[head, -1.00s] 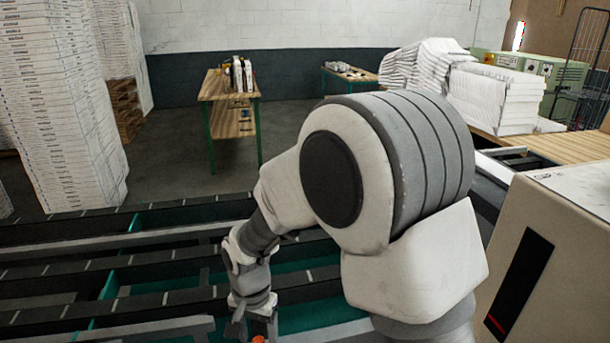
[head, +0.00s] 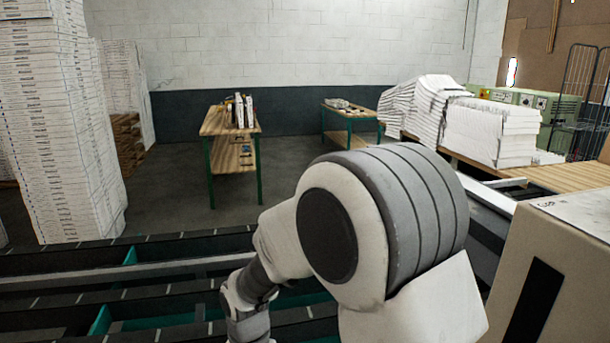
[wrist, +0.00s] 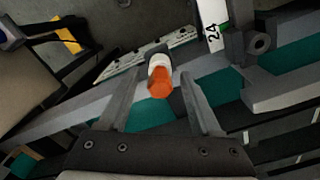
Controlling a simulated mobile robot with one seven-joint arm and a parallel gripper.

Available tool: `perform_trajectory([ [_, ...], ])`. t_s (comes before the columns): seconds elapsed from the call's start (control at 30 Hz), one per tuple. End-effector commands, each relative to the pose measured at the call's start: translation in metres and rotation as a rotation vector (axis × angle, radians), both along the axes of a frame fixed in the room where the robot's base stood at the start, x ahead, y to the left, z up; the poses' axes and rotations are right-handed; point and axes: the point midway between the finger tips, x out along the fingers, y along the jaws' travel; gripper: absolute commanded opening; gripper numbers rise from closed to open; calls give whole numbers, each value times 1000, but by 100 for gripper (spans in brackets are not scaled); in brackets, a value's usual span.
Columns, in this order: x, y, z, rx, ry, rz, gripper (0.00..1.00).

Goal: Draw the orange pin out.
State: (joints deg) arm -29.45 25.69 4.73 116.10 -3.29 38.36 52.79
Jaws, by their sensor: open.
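The orange pin (wrist: 160,84) shows in the wrist view as an orange knob with a pale collar behind it and a dark part beyond that. It is near the picture's middle. My gripper (wrist: 167,88) is open, with one finger on each side of the pin. There is a gap between the pin and each finger, and the fingers look empty. In the head view my arm hides this area, and neither the pin nor the gripper fingers show there.
Grey and green rails (head: 165,268) run across the front. A beige box (head: 565,260) stands close at the right. A white label marked 24 (wrist: 212,28) and a dark bracket (wrist: 258,42) are near the pin. Paper stacks (head: 60,130) stand at the left.

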Motion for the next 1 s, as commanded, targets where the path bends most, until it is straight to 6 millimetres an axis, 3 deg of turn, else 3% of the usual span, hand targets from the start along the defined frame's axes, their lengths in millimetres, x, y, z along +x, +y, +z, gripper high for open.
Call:
perform_trajectory([
  [0.7, 0, 0, 0, 0, 0, 0, 63],
  [1.0, 0, 0, 0, 0, 0, 0, 9],
])
